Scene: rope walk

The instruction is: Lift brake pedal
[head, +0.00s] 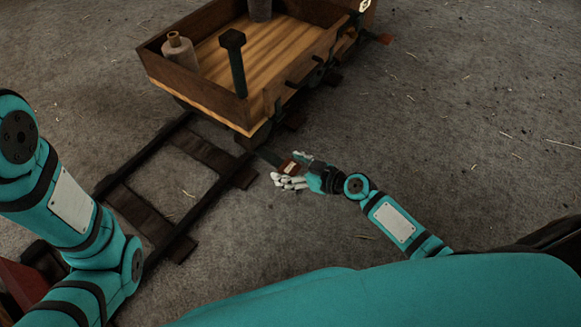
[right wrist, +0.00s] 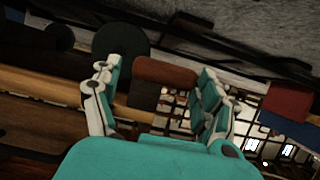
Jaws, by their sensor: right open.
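The brake pedal (head: 288,167) is a small reddish-brown pad on a dark lever, low beside the near end of the wooden cart (head: 200,95). My right gripper (head: 287,172) is open, with its fingers around the pad's end. In the right wrist view the reddish-brown pad (right wrist: 166,70) shows between and beyond the two open fingers (right wrist: 152,92). Whether a finger touches it is unclear. My left arm comes in at the left; its gripper is out of view.
The cart stands on rails with dark sleepers (head: 205,153). It carries a grey bottle (head: 181,55), a grey cylinder (head: 260,9) and an upright dark post (head: 235,62). A red part (head: 385,39) sticks out at its far right. Open gritty ground (head: 470,120) lies to the right.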

